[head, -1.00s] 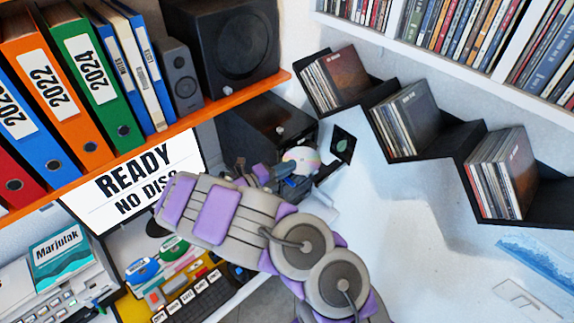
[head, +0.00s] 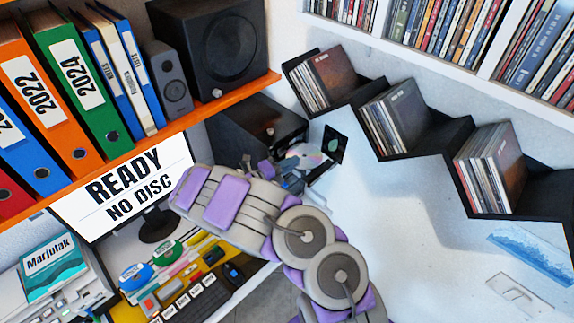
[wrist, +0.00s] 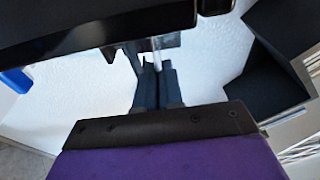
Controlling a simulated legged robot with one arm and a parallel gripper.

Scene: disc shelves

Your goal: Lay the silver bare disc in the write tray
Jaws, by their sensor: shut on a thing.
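The silver disc (head: 305,154) is in front of the black drive box (head: 262,128) in the head view. My gripper (head: 291,172) is shut on it at its near edge. In the wrist view, my gripper's fingers (wrist: 156,75) are close together, with the disc (wrist: 156,46) showing as a thin, pale, nearly edge-on strip between them. A dark tray-like part (head: 322,171) shows just below and right of the disc; I cannot tell whether the disc touches it. My arm hides part of this area.
The monitor (head: 125,187) reads "READY NO DISC". An orange shelf (head: 160,138) with binders and speakers hangs above at left. A small black square with a green mark (head: 335,144) is on the wall. Stepped black disc shelves (head: 410,157) stand at right.

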